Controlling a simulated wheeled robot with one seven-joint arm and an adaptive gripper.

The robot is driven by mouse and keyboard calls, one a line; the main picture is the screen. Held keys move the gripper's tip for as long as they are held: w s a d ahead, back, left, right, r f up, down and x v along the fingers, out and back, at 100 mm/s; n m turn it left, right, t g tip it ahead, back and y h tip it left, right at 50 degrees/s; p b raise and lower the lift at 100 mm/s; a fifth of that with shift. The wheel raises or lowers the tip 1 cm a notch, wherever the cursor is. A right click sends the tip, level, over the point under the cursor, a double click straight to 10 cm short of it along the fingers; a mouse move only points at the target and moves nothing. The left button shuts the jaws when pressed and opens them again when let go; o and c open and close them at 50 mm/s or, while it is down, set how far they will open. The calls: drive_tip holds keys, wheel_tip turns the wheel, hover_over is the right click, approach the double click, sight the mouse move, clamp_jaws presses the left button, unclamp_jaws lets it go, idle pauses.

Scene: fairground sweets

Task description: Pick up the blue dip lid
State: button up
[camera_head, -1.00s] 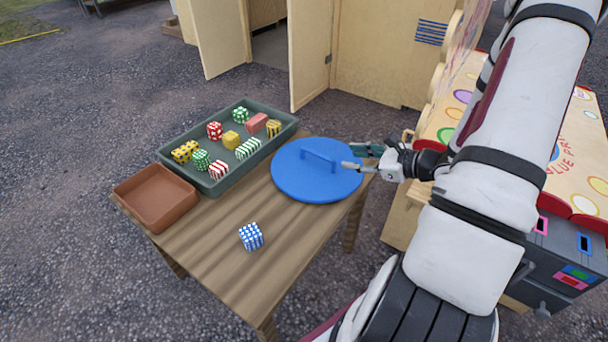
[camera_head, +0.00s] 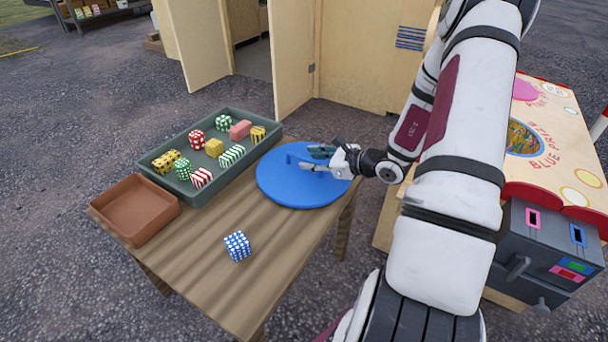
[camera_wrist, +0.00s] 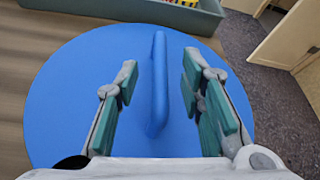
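The blue dip lid (camera_head: 285,194) is a flat round disc lying on the right end of the wooden table. Its raised bar handle (camera_wrist: 158,85) stands upright in the middle of the wrist view. My gripper (camera_head: 312,160) is over the lid from the right. In the wrist view my gripper (camera_wrist: 157,88) is open, with one finger on each side of the handle and a gap on both sides. In the head view the gripper hides most of the handle.
A green-grey tray (camera_head: 160,172) with several patterned blocks stands at the table's back left. A brown empty tray (camera_head: 136,212) is at the left end. A blue-and-white block (camera_head: 237,246) lies near the front. Bare wood (camera_head: 200,240) surrounds it.

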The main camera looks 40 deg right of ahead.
drive_tip(key=x, duration=0.3)
drive_tip(key=shift+f+b, duration=0.1)
drive_tip(key=shift+b, duration=0.3)
clamp_jaws()
